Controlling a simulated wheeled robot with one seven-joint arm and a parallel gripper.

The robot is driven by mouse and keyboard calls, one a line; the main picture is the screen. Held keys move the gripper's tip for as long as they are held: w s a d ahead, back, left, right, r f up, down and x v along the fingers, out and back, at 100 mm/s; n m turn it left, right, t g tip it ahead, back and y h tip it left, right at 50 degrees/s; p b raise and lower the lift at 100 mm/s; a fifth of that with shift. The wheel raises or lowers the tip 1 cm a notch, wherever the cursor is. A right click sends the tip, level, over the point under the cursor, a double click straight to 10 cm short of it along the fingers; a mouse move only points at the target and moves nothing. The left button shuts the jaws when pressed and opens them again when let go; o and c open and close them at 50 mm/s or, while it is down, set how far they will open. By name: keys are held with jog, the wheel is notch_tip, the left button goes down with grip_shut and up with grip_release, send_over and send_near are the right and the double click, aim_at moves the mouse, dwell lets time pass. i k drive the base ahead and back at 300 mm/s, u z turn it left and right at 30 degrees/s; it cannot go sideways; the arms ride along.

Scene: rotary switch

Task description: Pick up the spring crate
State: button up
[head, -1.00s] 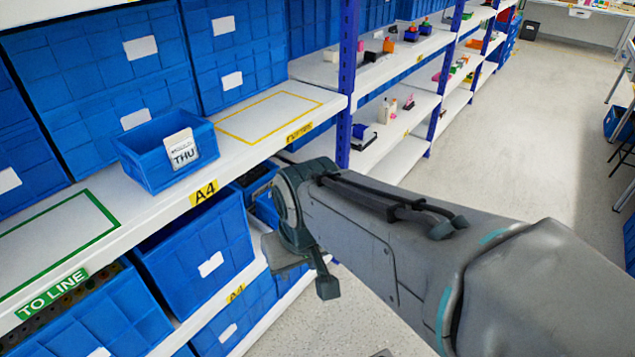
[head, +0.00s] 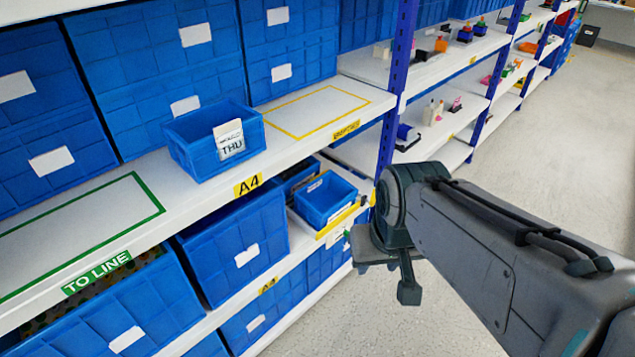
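A small open blue crate (head: 205,150) with a white "THU" card on its front stands on the upper shelf, above the A4 label. Another small open blue crate (head: 325,200) stands on the lower shelf between that shelf's large bins and the blue post. I cannot read the word "spring" on either one, and their contents are hidden or too small to tell. My gripper (head: 393,275) hangs in front of the shelf, right of the lower crate and apart from both crates. I see it from behind, and the finger gap does not show clearly.
The upper shelf (head: 225,187) has an empty green "TO LINE" outline (head: 80,230) at left and an empty yellow outline (head: 315,110) at right. Large blue bins line the back and the shelf below. A blue post (head: 396,95) stands near my arm. The aisle floor (head: 540,125) is clear.

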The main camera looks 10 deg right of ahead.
aim_at(321, 201)
jog(key=z, duration=0.35)
jog(key=k, duration=0.4)
jog(key=z, duration=1.2)
jog(key=i, duration=0.9)
jog(key=u, duration=1.35)
jog(key=i, duration=1)
jog(key=u, duration=0.3)
